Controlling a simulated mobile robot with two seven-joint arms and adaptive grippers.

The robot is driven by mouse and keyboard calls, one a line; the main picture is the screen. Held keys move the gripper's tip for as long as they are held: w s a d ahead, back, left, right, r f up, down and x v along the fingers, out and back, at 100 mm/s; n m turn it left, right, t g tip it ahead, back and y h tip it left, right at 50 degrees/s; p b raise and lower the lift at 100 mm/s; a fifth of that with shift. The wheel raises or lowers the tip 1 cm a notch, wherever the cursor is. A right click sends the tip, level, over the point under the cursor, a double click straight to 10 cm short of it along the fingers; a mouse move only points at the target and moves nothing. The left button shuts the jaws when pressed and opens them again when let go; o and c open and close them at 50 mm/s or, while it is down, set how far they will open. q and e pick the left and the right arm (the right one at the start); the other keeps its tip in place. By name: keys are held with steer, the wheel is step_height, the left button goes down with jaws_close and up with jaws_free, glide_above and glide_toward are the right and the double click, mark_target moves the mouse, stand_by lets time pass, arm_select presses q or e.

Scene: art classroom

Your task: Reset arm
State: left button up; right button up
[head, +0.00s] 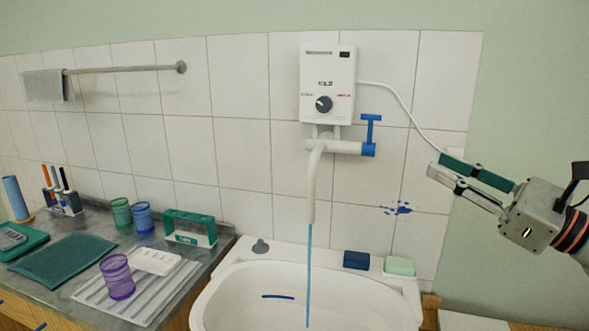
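My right gripper (437,166) is in the head view at the right, raised in front of the wall and pointing left. Its two long fingers, one dark green and one grey, lie close together in this view. The angle does not show whether there is a gap between them, and I see no clear object held. It is apart from the tap and heater. My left gripper is not in view.
A white heater (327,83) with a blue-handled tap (340,147) hangs above the sink (225,300); a blue stream (309,270) falls from the spout. Cups, a drying mat (150,303) and a green tray fill the left counter. Sponges sit on the sink's back rim.

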steer(key=s+d+f+n+h, duration=0.3)
steer(key=d+f+n+h, duration=0.3)
steer(key=f+n, duration=0.5)
steer(key=s+d+f+n+h, duration=0.2)
steer(key=d+f+n+h, duration=0.1)
steer(key=f+n+h, duration=0.65)
steer(key=s+d+f+n+h, duration=0.3)
steer(key=d+f+n+h, duration=0.2)
steer(key=f+n, duration=0.8)
steer(key=s+a+f+m+g+y, duration=0.2)
steer(key=s+a+f+g, duration=0.2)
steer(key=s+f+g, duration=0.8)
arm_select(q)
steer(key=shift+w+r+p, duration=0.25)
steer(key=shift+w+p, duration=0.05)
steer(key=shift+p, duration=0.2)
arm_select(e)
steer(key=s+a+f+m+t+y, duration=0.1)
steer(key=a+f+t+y, duration=0.6)
steer(key=a+f, duration=0.8)
steer(key=shift+s+a+f+m, duration=0.2)
steer(key=shift+a+f+m, duration=0.2)
steer(key=shift+a+m, duration=0.3)
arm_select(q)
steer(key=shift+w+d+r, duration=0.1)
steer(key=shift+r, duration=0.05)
